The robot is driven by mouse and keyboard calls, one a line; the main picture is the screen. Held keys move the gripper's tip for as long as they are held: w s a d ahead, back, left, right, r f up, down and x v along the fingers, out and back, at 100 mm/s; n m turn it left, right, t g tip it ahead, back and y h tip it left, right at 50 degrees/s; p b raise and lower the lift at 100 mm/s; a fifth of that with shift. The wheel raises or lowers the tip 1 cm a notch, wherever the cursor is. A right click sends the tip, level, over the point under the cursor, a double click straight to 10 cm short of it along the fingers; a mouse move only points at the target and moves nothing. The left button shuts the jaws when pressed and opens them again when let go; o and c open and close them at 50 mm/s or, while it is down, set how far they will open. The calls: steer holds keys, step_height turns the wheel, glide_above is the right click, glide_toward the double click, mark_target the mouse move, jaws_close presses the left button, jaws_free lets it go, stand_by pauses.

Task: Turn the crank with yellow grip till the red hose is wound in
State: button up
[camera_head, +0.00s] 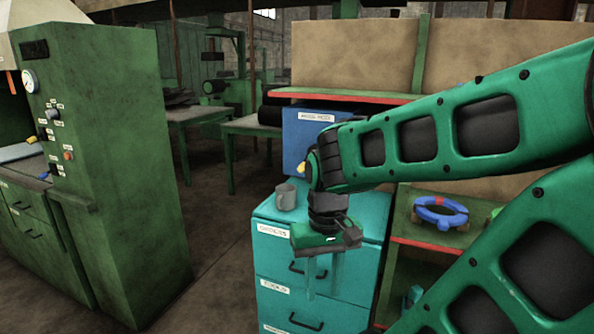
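A blue box (303,137) with a white label stands at the back of the teal drawer cabinet, below the red-edged shelf. A small yellow grip (301,168) shows at its lower front, just left of my arm. The crank's arm is too small to make out, and my arm hides the box's right part. I cannot make out a red hose. My gripper (323,284) points down in front of the cabinet's drawers, nearer to me and lower than the yellow grip. Its two fingers are apart with nothing between them.
A grey cup (286,196) stands on the teal cabinet (264,211), left of my gripper. A blue ring with red parts (440,212) lies on a green shelf at right. A green machine (120,160) stands at left. The floor between machine and cabinet is clear.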

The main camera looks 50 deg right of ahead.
mark_target(300, 170)
steer(key=shift+o, duration=1.1)
steer(key=w+d+n+h, duration=0.5)
steer(key=w+d+n, duration=0.15)
steer(key=d, duration=0.35)
steer(key=w+d+n+h, duration=0.55)
steer(key=w+d, duration=0.25)
steer(key=d, duration=0.3)
steer(key=w+r+n+t+h, duration=0.3)
steer(key=w+r+n+t, duration=0.1)
steer(key=w+n, duration=0.45)
steer(key=w+r+n+t+h, duration=0.3)
steer(key=w+n, duration=0.5)
steer(key=n, duration=0.1)
steer(key=x, duration=1.1)
steer(key=shift+w+r, duration=0.15)
steer(key=shift+r, duration=0.25)
steer(key=shift+c, duration=0.5)
steer(key=shift+a, duration=0.1)
jaws_close()
